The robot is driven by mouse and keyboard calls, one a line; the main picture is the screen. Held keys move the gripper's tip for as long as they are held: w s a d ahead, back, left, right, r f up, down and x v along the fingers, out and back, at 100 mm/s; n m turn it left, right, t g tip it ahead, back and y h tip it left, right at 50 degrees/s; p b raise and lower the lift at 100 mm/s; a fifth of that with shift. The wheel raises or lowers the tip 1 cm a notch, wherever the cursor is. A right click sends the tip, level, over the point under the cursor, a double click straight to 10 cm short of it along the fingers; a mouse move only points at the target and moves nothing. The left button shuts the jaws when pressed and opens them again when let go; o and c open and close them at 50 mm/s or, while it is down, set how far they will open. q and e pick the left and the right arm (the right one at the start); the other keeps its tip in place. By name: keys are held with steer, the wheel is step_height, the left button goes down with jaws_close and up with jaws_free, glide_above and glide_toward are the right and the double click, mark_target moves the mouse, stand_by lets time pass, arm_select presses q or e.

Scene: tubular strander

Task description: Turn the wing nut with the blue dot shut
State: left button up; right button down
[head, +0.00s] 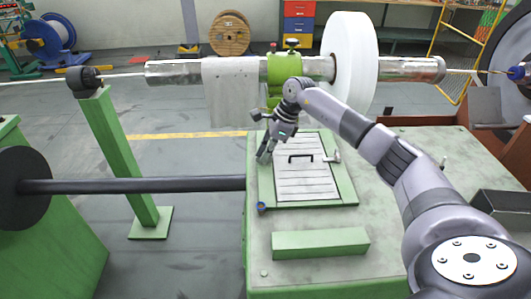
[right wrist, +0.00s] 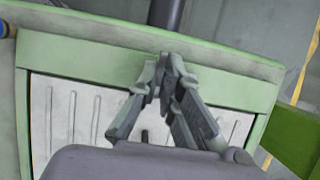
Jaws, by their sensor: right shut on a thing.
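The hatch cover (head: 318,184), a pale ribbed panel in a green frame with a black handle (head: 300,158), lies on the green machine bed. My right gripper (head: 263,157) is down at the left edge of the hatch, its fingers shut on a wing nut that they mostly hide. In the right wrist view the fingertips (right wrist: 165,76) meet over the green frame. No blue dot can be made out there. Another, silver wing nut (head: 334,157) sits at the hatch's right edge, apart from the gripper. My left gripper is not in view.
A small blue ring-shaped thing (head: 261,207) lies by the hatch's near left corner. A green block (head: 320,243) stands in front. A dark shaft (head: 130,185) runs to the bed's left side. A large white disc (head: 350,65) and metal tube are behind.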

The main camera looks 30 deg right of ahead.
steer(key=shift+m, duration=0.3)
steer(key=m+t, duration=0.1)
steer(key=m, duration=0.1)
steer(key=m+h+b, duration=0.1)
steer(key=m, duration=0.1)
steer(key=shift+s+m+t, duration=0.1)
steer(key=shift+m+t, duration=0.2)
steer(key=shift+t, duration=0.1)
steer(key=m+h, duration=0.1)
steer(key=m+b, duration=0.1)
steer(key=m, duration=0.1)
steer(key=shift+a+m+h, duration=0.2)
steer(key=shift+m+h, duration=0.1)
steer(key=shift+h, duration=0.1)
steer(key=m+h+b, duration=0.1)
steer(key=m, duration=0.1)
steer(key=m+b, duration=0.1)
steer(key=m, duration=0.1)
steer(key=shift+a+m+t+h, duration=0.1)
steer(key=shift+m+t+h, duration=0.2)
steer(key=shift+h, duration=0.1)
steer(key=shift+a+r+m+h+b, duration=0.1)
steer(key=shift+m+h+b, duration=0.4)
steer(key=shift+m, duration=0.6)
steer(key=shift+m+h+b, duration=0.3)
steer(key=shift+m+b, duration=0.3)
steer(key=shift+m, duration=0.5)
steer(key=c, duration=1.8)
jaws_free()
